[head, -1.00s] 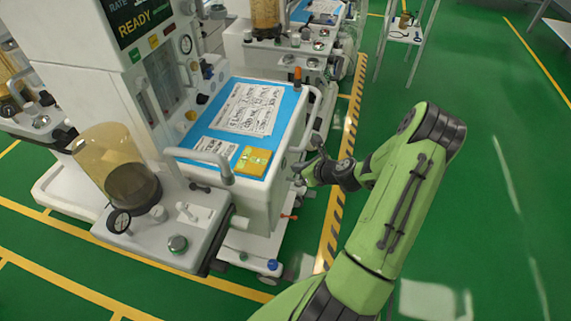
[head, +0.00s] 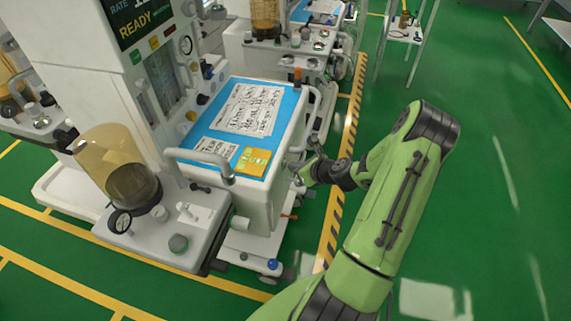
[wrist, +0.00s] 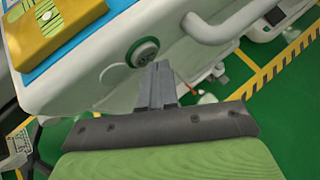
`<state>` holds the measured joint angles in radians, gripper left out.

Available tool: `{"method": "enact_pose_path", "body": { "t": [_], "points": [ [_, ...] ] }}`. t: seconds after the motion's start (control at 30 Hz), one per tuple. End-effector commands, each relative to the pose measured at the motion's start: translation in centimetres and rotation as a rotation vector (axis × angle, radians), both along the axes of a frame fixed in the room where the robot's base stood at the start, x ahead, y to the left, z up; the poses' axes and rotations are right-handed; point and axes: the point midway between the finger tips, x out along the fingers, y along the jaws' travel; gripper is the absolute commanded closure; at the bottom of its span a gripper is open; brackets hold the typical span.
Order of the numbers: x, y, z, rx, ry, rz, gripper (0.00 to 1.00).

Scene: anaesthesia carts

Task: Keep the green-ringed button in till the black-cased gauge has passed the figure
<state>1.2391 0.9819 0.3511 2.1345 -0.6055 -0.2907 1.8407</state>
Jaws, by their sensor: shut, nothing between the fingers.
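In the wrist view a round button with a green ring and dark centre (wrist: 143,52) sits on the white side wall of the cart. My gripper (wrist: 160,72) is shut and empty, its tips close to the button's lower right edge; I cannot tell whether they touch it or whether it is pressed in. In the head view my gripper (head: 300,171) is at the cart's right side, and the button is not clear there. A black-rimmed gauge with a pale face (head: 120,222) stands at the cart's front left; its needle and figures are too small to read.
A second dark-rimmed gauge (head: 186,45) is on the upright panel. A grey handle (wrist: 225,22) juts out right of the button. The blue cart top (head: 200,136) carries papers and a yellow box (head: 252,160).

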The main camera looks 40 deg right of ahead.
Motion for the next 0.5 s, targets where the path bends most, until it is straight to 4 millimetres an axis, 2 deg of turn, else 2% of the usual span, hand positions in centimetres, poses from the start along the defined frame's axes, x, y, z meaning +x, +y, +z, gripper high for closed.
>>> {"method": "enact_pose_path", "body": {
  "t": [0.5],
  "points": [
    [0.48,0.39,0.03,0.001,0.0,0.001,1.0]
  ]
}}
